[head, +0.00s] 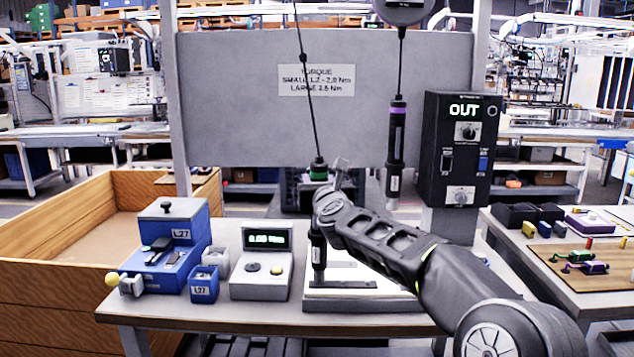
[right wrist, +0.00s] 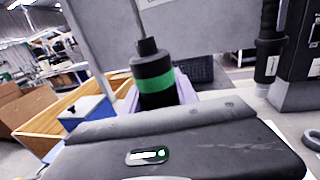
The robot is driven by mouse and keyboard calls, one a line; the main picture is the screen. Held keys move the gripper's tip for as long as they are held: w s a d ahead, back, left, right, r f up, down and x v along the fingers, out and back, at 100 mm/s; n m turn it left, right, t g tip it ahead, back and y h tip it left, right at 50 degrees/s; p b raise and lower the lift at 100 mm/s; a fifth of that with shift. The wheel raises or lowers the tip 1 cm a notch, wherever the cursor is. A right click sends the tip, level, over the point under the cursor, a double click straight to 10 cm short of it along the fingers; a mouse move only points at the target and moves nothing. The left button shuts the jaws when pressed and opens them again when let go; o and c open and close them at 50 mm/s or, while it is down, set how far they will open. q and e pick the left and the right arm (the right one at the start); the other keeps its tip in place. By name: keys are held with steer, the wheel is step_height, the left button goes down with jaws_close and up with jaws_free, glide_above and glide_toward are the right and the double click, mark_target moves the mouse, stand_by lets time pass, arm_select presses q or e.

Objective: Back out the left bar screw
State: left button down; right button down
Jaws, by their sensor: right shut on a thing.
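My right gripper (head: 322,205) is shut on the green-banded screwdriver (head: 318,250), which hangs upright on a cable. Its green band (right wrist: 154,88) stands above my gripper in the right wrist view. The screwdriver's lower end is at the left part of a dark bar (head: 345,285) on a pale block (head: 365,304). I cannot tell whether the bit touches the bar, and the left bar screw is hidden or too small to see. My arm covers part of the block's right side. My left gripper is not in view.
A purple-banded screwdriver (head: 397,135) hangs to the right, near a black control box (head: 455,150) reading "OUT". A meter (head: 262,262) reading about 0.00 Nm, a blue L27 fixture (head: 178,245) and a small blue bin (head: 204,284) stand to the left on the bench.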

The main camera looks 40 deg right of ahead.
mark_target(318, 157)
steer(key=shift+f, duration=0.4)
stand_by(0.7)
steer(key=shift+w+r+p, duration=0.1)
steer(key=shift+r+p, duration=0.5)
steer(key=shift+r, duration=0.3)
steer(key=shift+r+p, duration=1.65)
steer(key=shift+r, duration=0.85)
